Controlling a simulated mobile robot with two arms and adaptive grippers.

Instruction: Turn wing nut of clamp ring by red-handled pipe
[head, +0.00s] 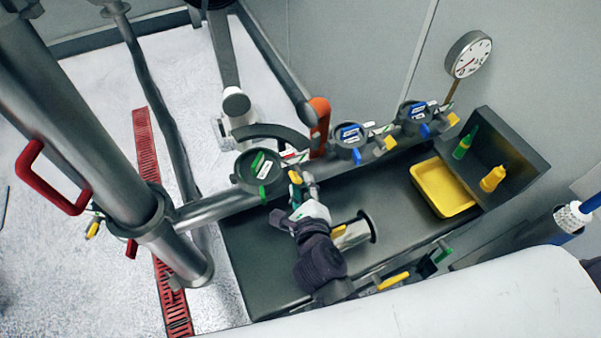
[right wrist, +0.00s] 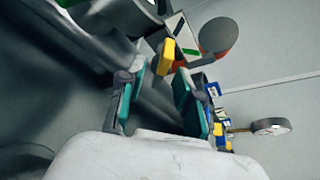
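The vertical grey pipe (head: 75,120) with a red handle (head: 50,178) stands at the left of the head view. A small yellow wing nut (head: 93,229) shows beside its lower collar. Another yellow wing nut (head: 295,177) is on the horizontal pipe, right of a green-marked round valve (head: 258,172). My right gripper (head: 298,195) is close to this second nut. In the right wrist view its teal-padded fingers (right wrist: 158,85) are apart, with a yellow piece (right wrist: 167,56) just beyond and between the tips. Contact cannot be told. My left gripper is not in view.
Two blue-marked valves (head: 350,135) (head: 413,113) with yellow wing nuts sit further along the pipe. An orange elbow (head: 319,118) rises behind. A yellow tray (head: 441,186) and yellow bottle (head: 493,178) stand on the dark bench, right of its round hole.

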